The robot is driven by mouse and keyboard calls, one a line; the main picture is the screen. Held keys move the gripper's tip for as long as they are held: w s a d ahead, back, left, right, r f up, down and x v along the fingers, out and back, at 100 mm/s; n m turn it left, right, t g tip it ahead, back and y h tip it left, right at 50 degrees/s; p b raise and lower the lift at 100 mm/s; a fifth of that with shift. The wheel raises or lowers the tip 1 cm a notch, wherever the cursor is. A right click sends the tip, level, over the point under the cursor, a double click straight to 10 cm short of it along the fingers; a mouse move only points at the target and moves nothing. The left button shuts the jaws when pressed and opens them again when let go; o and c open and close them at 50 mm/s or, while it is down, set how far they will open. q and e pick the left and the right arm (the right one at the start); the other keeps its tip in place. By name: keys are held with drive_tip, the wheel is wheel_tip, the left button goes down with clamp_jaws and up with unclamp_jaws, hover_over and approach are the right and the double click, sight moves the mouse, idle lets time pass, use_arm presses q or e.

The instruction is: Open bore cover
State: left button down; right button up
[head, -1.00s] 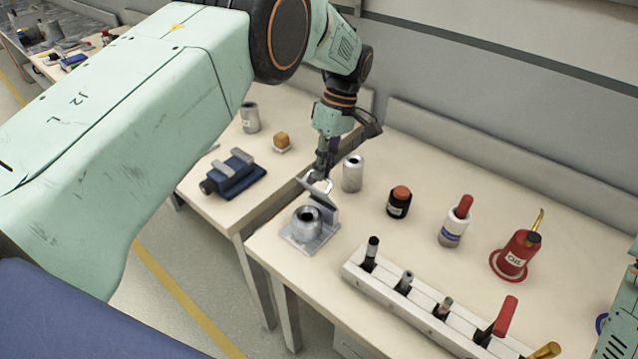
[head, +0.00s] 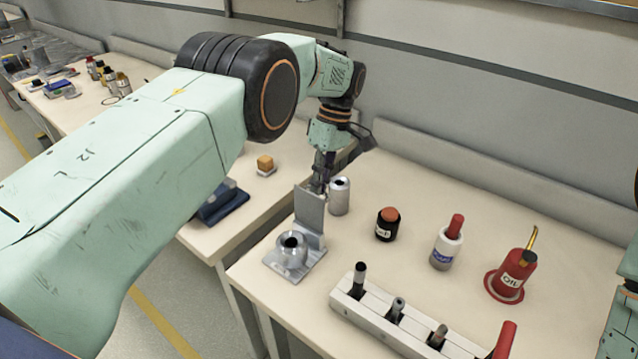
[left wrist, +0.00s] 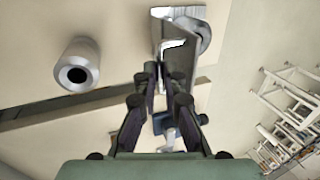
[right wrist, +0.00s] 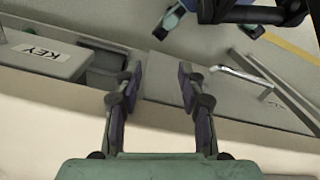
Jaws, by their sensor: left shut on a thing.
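The bore fixture is a grey metal block with a round bored boss (head: 291,246) on a square base, near the front left edge of the bench. Its flat plate cover (head: 309,208) stands about upright behind the boss, and the bore's dark hole is uncovered. My left gripper (head: 320,188) is at the cover's upper edge, shut on it. The left wrist view shows the left fingertips (left wrist: 162,72) at the cover (left wrist: 170,50), with part of the boss (left wrist: 205,38) beyond. My right gripper (right wrist: 160,78) is open and empty in the right wrist view.
A metal cylinder (head: 339,196) stands close to the left gripper. A black jar (head: 387,226), a white bottle (head: 447,246) and a red oil can (head: 514,272) stand to the right. A tool rack (head: 374,314) lies in front. A blue vise (head: 222,203) is on the neighbouring bench.

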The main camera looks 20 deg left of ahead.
use_arm(q)
drive_tip(key=shift+s+f, duration=0.15)
drive_tip(key=shift+s, duration=0.1)
drive_tip(key=c, duration=1.4)
unclamp_jaws()
drive_tip(key=shift+c, duration=0.2)
drive_tip(key=shift+w+r, duration=0.1)
drive_tip(key=shift+r, duration=0.15)
drive_tip(key=shift+r, duration=0.3)
wheel_tip(320, 180, up, 9)
drive_tip(key=shift+r, duration=0.1)
